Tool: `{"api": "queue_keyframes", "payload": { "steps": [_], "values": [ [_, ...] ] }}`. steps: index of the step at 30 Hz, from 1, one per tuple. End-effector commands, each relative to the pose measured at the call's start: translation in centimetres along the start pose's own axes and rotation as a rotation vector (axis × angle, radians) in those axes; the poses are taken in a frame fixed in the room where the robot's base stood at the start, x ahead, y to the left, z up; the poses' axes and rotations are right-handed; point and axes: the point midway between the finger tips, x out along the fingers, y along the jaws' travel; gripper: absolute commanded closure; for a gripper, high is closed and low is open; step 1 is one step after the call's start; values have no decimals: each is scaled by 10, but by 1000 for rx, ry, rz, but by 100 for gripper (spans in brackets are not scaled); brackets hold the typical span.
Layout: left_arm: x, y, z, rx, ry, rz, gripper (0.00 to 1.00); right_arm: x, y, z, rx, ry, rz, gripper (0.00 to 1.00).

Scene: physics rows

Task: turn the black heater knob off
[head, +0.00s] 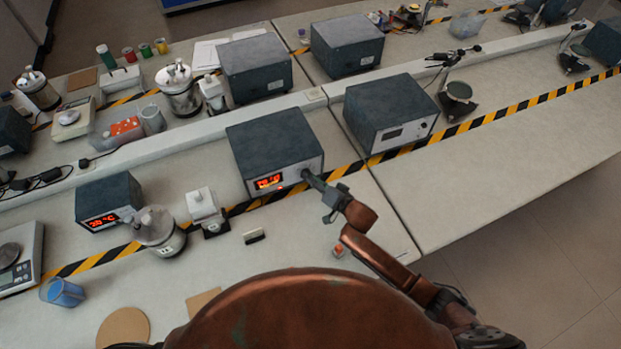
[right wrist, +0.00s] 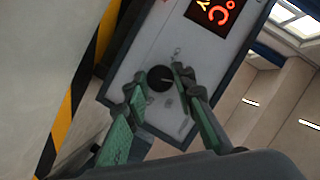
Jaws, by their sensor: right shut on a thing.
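The heater (head: 272,141) is a dark grey box with a light front panel and a lit red-orange display (head: 269,182). The display also shows in the right wrist view (right wrist: 213,13), with "°C" readable. The black heater knob (right wrist: 160,78) is round and sits on the panel below the display in the right wrist view; my fingers largely hide it in the head view. My right gripper (head: 309,176) reaches the panel's right end. In the right wrist view its green-grey fingers (right wrist: 155,84) are on either side of the knob, shut on it. My left gripper is not in view.
A yellow-black striped strip (head: 345,169) runs along the bench by the heater. A second grey box (head: 390,112) stands to the right, and a smaller display box (head: 107,199) to the left. The right bench (head: 500,165) is largely clear.

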Motion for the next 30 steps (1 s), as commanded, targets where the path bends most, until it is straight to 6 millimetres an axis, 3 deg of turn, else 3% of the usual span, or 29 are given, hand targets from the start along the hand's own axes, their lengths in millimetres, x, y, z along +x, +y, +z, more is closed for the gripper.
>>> {"api": "queue_keyframes", "payload": {
  "steps": [9,20,30],
  "values": [
    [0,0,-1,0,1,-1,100,0,0,0,0,0,0,100],
    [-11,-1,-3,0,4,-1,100,0,-3,-1,-65,-1,28,100],
    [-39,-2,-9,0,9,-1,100,-1,-6,-1,-303,-4,133,100]
  ]
}}
